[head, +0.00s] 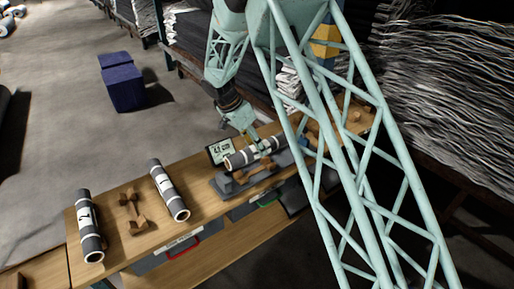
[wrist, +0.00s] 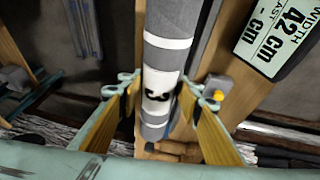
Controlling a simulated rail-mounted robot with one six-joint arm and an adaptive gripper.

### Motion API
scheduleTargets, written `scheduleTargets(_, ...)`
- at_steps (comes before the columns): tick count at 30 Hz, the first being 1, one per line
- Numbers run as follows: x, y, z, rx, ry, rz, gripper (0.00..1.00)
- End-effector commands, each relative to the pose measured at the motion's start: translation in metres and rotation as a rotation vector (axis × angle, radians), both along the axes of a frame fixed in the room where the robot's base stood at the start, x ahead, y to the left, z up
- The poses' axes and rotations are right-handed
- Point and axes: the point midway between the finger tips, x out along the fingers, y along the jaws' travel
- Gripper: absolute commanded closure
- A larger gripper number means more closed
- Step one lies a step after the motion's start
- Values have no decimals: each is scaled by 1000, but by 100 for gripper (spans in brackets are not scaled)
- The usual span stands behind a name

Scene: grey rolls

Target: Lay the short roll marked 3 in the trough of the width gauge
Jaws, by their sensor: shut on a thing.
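The short roll marked 3 (wrist: 162,85) is dark grey with white bands, and its white label shows a black 3. My gripper (wrist: 160,112) is shut on it, one finger on each side of the label. In the head view my gripper (head: 262,148) holds the roll (head: 240,160) at the width gauge (head: 228,187), a grey base on the bench. The roll lies along the gauge's length, but I cannot tell whether it touches the trough. The gauge's display (head: 221,150) stands behind; in the wrist view the display (wrist: 275,38) reads width 42 cm, last blank.
Two other banded rolls lie on the wooden bench to the left, one at the far left (head: 88,225) and one nearer the gauge (head: 169,190). A brown wooden stand (head: 132,212) is between them. Blue boxes (head: 123,85) stand on the floor behind.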

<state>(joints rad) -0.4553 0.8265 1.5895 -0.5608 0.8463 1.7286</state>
Motion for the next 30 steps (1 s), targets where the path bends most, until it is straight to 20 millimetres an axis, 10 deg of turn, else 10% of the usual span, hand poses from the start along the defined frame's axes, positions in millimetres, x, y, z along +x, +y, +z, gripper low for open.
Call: scheduleTargets(30,0,0,-60,0,0,0,80)
